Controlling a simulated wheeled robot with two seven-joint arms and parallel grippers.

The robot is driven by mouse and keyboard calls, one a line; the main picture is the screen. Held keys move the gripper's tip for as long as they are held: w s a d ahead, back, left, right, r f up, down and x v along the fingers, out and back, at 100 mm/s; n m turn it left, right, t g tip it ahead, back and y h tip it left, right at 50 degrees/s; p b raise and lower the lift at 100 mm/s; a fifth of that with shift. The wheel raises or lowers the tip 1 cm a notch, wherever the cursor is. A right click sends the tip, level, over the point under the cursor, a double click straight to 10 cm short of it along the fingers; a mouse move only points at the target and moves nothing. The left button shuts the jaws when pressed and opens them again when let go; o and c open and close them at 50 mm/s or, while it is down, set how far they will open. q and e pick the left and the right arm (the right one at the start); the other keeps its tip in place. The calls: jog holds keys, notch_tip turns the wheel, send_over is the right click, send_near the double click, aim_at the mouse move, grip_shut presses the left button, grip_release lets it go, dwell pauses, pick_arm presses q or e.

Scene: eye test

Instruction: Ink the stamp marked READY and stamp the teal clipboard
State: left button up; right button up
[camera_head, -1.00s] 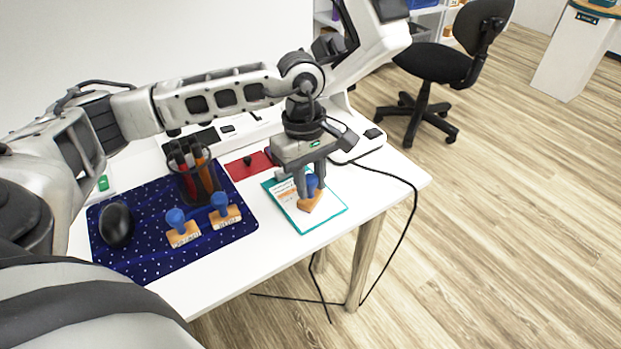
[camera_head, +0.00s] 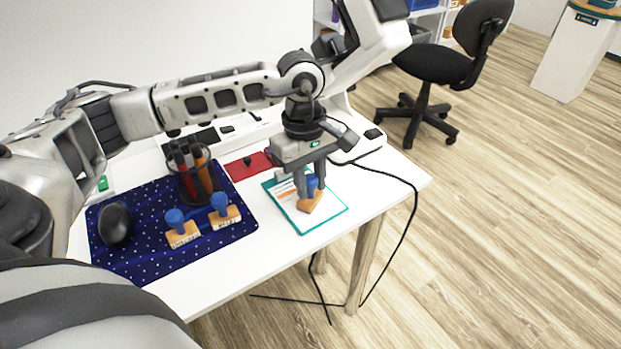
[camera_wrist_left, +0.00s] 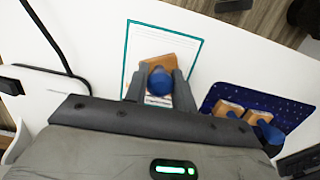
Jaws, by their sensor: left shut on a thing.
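My left gripper (camera_head: 309,187) is shut on a stamp (camera_head: 310,202) with a blue knob and a wooden base. The stamp is upright over the teal clipboard (camera_head: 333,214), at or just above its paper; I cannot tell whether it touches. In the left wrist view the fingers (camera_wrist_left: 160,86) hold the blue knob, and the wooden base (camera_wrist_left: 178,47) shows over the clipboard (camera_wrist_left: 127,50). The held stamp's marking is not readable. A red ink pad (camera_head: 238,169) lies behind the clipboard to the left. My right gripper is not in view.
Two other blue-knobbed stamps (camera_head: 181,229) (camera_head: 224,212) stand on the dark blue mat (camera_head: 150,257), with a black mouse (camera_head: 116,224) and a pen cup (camera_head: 195,180). A black cable (camera_head: 411,205) runs over the table's right edge. The white front strip is clear.

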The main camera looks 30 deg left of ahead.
pick_arm(q)
jog(key=shift+f, duration=0.1)
jog(key=shift+r+p, duration=2.15)
jog(key=shift+r, duration=1.45)
